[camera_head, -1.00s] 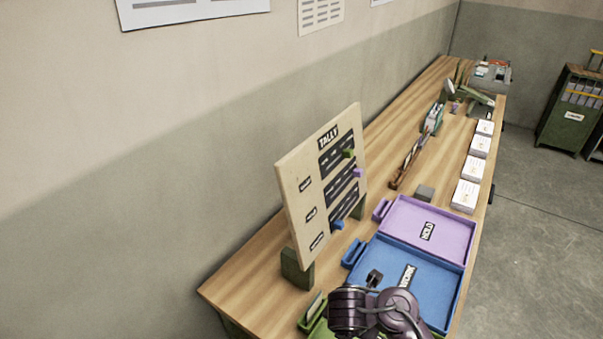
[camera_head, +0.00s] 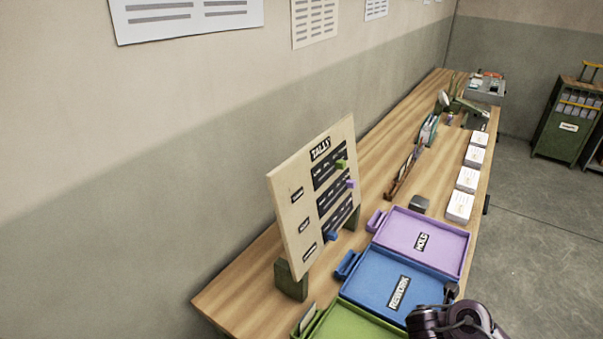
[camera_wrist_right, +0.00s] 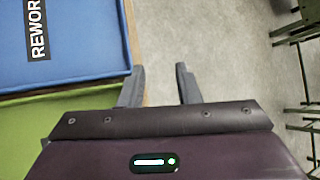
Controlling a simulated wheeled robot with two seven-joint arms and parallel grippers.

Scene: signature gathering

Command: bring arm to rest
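My right arm (camera_head: 458,322) comes in at the bottom right of the head view, beside the right edge of the blue tray. In the right wrist view my right gripper (camera_wrist_right: 160,70) is open, with its two fingers apart and only floor showing between them. The blue tray (camera_wrist_right: 84,35) labelled REWORK and a green tray (camera_wrist_right: 65,135) are at the left of that view. The fingers are near the bench edge, with the left finger overlapping it in the picture. My left gripper is not in view.
A wooden bench (camera_head: 378,173) runs along the wall. It carries a TALLY board (camera_head: 290,220), a purple HOLD tray (camera_head: 455,240), the blue REWORK tray (camera_head: 375,285) and the green tray (camera_head: 350,324). Several white stacks line its right edge. Floor (camera_head: 540,230) right of the bench is clear.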

